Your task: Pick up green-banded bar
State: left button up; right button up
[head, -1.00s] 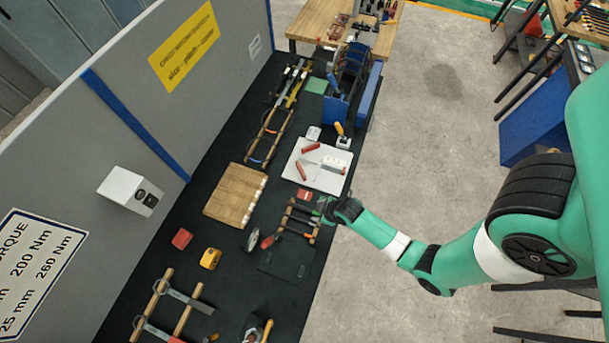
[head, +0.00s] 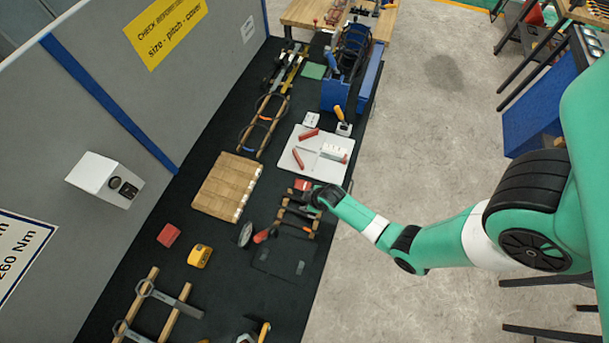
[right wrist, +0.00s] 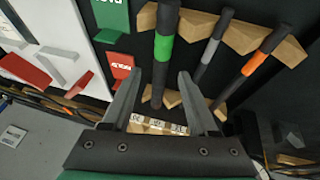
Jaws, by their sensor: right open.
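The green-banded bar (right wrist: 164,52) is a dark bar with a bright green band, seen in the right wrist view lying across a notched wooden rack (right wrist: 232,34). My right gripper (right wrist: 159,73) is open, with one finger on each side of the bar in the picture. I cannot tell whether the fingers reach down around it; nothing is clamped. A grey-banded bar (right wrist: 209,52) and an orange-banded bar (right wrist: 253,68) lie to its right on the rack. In the head view my right gripper (head: 326,197) is over the rack's upper right end and hides the green band. My left gripper is out of view.
A white board (head: 322,170) with red-handled tools lies beyond the rack. A red box (right wrist: 118,66) is close to the left finger. A wooden board (head: 215,190), a yellow tape measure (head: 200,256) and a grey partition (head: 75,110) are to the left.

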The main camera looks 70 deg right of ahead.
grip_shut()
dwell(1.4)
